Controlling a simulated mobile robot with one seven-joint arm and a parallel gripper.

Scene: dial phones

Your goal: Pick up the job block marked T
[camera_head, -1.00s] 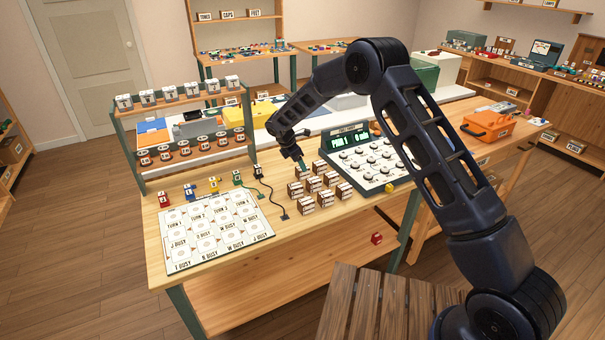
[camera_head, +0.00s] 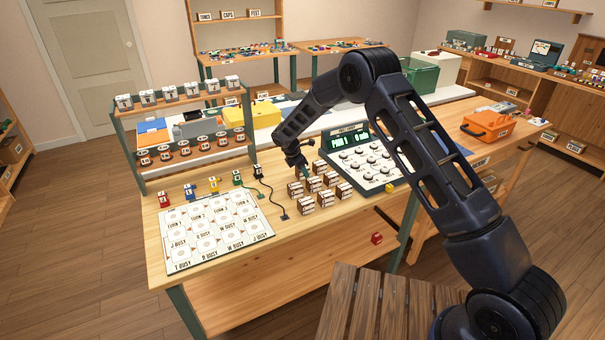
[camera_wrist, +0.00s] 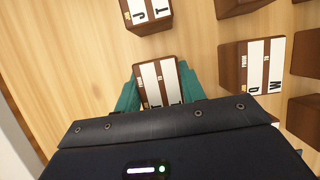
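Several brown job blocks with white labels stand in a cluster on the bench, left of the dial phone panel (camera_head: 365,160). In the wrist view, one job block (camera_wrist: 158,82) stands between the green fingers of my gripper (camera_wrist: 160,92); its letters are mostly hidden by the gripper body. The fingers flank it closely, and I cannot tell whether they press on it. A block labelled J and T (camera_wrist: 147,14) lies beyond it, and one labelled Q and W (camera_wrist: 253,68) is to the right. In the head view, my gripper (camera_head: 304,173) is low at the back of the cluster.
Other blocks crowd the right of the wrist view, one at the top right (camera_wrist: 238,5). The card board (camera_head: 217,230), coloured plugs (camera_head: 190,192) and dark cords (camera_head: 268,195) lie left of the cluster. A two-tier rack (camera_head: 190,135) stands behind. Bare wood lies left of the held-between block.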

